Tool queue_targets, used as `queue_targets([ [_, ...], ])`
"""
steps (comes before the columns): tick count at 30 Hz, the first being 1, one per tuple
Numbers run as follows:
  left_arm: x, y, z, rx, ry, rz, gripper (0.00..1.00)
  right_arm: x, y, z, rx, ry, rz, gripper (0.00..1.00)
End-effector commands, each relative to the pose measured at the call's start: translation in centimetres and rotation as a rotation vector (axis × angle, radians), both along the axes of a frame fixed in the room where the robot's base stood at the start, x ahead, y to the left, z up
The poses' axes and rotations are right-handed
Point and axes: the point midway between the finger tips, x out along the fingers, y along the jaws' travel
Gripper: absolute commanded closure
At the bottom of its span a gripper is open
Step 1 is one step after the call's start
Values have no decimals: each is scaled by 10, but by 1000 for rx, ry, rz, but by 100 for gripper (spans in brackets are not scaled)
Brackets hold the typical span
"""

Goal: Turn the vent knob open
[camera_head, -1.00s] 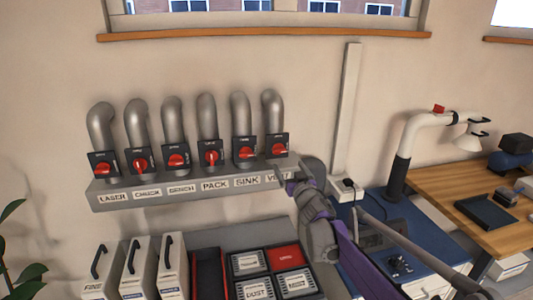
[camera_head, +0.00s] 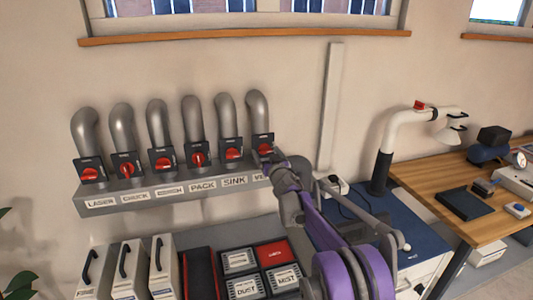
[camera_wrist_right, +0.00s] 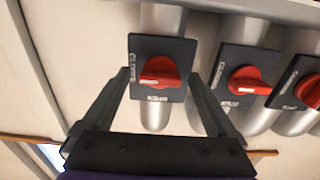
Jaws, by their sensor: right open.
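The vent knob (camera_wrist_right: 160,73) is a red handle on a dark square plate, at the right end of a row of similar knobs in the head view. In the right wrist view its handle lies nearly horizontal, with its white mark to the left, toward side lettering that looks like "CLOSED". My right gripper (camera_head: 266,160) is open, its fingers on either side of the knob in the wrist view; I cannot tell whether they touch it. In the head view my gripper covers much of this knob and part of the VENT label. My left gripper is out of view.
Other red knobs, such as the SINK knob (camera_head: 232,153), line the grey labelled ledge (camera_head: 140,198) under bent metal pipes. The PACK knob (camera_head: 197,159) stands upright. Bins and cases sit below. A wooden table (camera_head: 430,185) and a white extraction arm (camera_head: 395,130) are at right.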

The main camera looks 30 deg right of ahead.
Motion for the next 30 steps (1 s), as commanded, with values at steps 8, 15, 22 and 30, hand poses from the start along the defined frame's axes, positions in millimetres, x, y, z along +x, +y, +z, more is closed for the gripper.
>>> queue_targets([
  [8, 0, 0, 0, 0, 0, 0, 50, 0, 0, 0, 0, 0, 0, 36],
  [15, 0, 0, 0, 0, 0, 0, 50, 0, 0, 0, 0, 0, 0, 80],
  [22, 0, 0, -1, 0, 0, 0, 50, 0, 0, 0, -6, 1, 0, 93],
  [30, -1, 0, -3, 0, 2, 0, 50, -1, 0, 0, -91, 22, 0, 93],
])
